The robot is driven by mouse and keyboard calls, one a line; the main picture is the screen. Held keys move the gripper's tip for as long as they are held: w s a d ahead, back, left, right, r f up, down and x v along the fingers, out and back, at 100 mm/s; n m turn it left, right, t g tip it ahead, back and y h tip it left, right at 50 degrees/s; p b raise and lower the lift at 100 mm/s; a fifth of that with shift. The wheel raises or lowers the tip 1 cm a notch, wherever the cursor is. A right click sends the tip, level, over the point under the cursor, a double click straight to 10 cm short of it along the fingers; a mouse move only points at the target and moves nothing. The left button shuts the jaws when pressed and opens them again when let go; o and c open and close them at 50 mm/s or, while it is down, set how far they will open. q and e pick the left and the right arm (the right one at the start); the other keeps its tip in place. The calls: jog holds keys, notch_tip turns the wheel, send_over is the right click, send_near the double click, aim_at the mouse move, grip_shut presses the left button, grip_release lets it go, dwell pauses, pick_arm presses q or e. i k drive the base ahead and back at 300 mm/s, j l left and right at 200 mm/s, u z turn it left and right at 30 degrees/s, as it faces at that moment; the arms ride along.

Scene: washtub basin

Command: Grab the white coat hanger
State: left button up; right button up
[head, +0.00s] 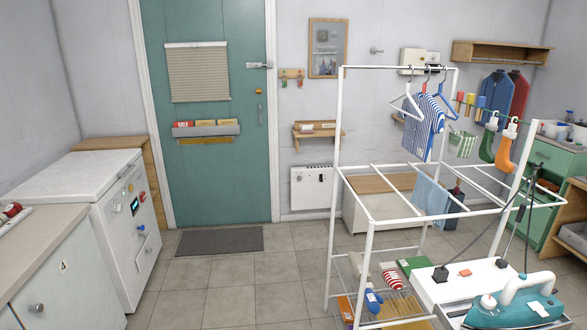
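The white coat hanger (406,98) hangs from the top rail of the white drying rack (338,150), toward the right of the head view. It looks empty. A blue hanger (447,97) hangs to its right on the same rail. A blue-and-white striped garment (426,125) hangs close behind and to the right of the white hanger, and they overlap in view. Neither of my grippers shows in the head view.
The rack's bars and lower shelves surround the space below the hanger. A teal iron (515,308) and a white board (465,280) stand at front right. A white washer (128,215) is at left. The tiled floor in the middle is open.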

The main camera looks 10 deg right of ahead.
aim_at(408, 84)
jog(key=i+z, duration=0.3)
jog(key=i, duration=0.2)
jog(key=i+j+z, duration=0.3)
jog(key=i, duration=0.15)
jog(key=i+j+z, duration=0.3)
jog(key=i, duration=0.15)
jog(key=l, duration=0.1)
